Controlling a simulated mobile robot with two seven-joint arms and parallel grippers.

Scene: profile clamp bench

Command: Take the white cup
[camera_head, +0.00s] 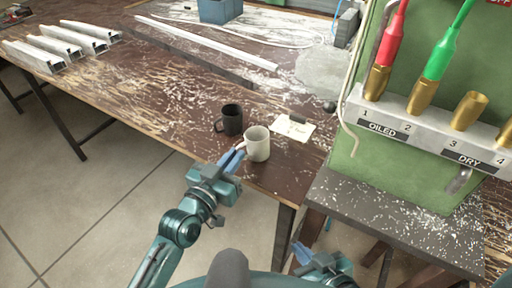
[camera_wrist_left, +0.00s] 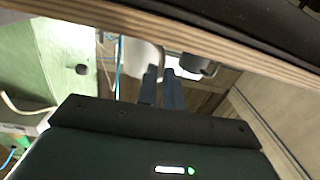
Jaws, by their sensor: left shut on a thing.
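The white cup (camera_head: 257,144) is upright at the front edge of the wooden bench, its handle toward the left. My left gripper (camera_head: 233,158) is shut on the white cup at its handle side. In the left wrist view, the cup (camera_wrist_left: 143,58) is partly hidden behind a wooden edge, with the blue fingers (camera_wrist_left: 161,88) beside it. I cannot tell whether the cup's base touches the bench. My right gripper (camera_head: 302,253) is low at the bottom, below the bench edge and away from the cup; its opening is unclear.
A black cup (camera_head: 232,119) stands just behind and left of the white cup. A paper note (camera_head: 294,127) lies to the right. A green panel with a holder (camera_head: 430,125) of brass sockets stands at right. Metal profiles (camera_head: 62,45) lie at the far left. The bench front left is clear.

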